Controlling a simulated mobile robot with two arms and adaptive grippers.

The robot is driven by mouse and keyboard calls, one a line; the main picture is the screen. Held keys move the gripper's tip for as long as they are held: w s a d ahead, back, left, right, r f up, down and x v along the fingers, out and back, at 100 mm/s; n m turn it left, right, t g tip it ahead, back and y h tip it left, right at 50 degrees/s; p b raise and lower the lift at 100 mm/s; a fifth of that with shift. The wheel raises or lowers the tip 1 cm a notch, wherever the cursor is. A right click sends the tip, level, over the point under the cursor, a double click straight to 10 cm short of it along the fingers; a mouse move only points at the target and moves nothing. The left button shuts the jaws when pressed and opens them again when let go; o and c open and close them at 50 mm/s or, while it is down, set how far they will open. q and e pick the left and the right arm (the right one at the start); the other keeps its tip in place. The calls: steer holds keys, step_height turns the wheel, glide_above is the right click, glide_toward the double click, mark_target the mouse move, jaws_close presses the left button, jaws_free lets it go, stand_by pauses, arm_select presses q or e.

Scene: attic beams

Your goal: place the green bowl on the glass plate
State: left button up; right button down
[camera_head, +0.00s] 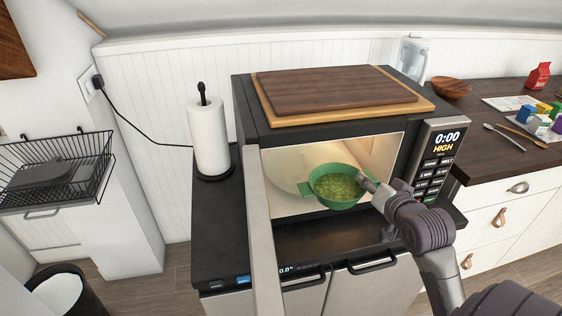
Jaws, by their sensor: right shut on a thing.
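The green bowl (338,197) has side handles and holds green food. It is at the mouth of the open microwave (250,115), upright or nearly so. My right gripper (370,184) is shut on the bowl's right side. The glass plate (302,166) is the pale round disc inside the lit microwave, partly hidden behind the bowl. I cannot tell whether the bowl is touching it. My left gripper is not in view.
The microwave door (262,235) stands open toward me at the left. Cutting boards (340,88) lie on top of the microwave. A paper towel roll (208,138) stands to the left. On the right counter are a wooden bowl (452,88), cutlery and small boxes.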

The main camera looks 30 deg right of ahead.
steer(key=shift+w+d+r, duration=0.4)
steer(key=shift+w+d, duration=0.35)
steer(key=shift+w, duration=0.05)
steer(key=w+d, duration=0.2)
steer(key=w, duration=0.2)
steer(key=w+d+p, duration=0.1)
steer(key=w, duration=0.4)
steer(key=w+d+p, duration=0.1)
steer(key=w+d, duration=0.1)
steer(key=w, duration=0.3)
steer(key=shift+w+d+f, duration=0.15)
steer(key=shift+d, duration=0.15)
steer(key=shift+w+f, duration=0.1)
steer(key=shift+w, duration=0.1)
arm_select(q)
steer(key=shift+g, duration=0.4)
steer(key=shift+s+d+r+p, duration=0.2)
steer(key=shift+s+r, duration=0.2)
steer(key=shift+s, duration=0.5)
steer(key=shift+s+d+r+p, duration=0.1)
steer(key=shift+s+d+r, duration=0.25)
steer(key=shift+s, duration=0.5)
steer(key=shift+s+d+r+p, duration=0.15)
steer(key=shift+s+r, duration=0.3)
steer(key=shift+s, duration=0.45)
arm_select(e)
steer(key=shift+s+f, duration=0.1)
steer(key=shift+f, duration=1.6)
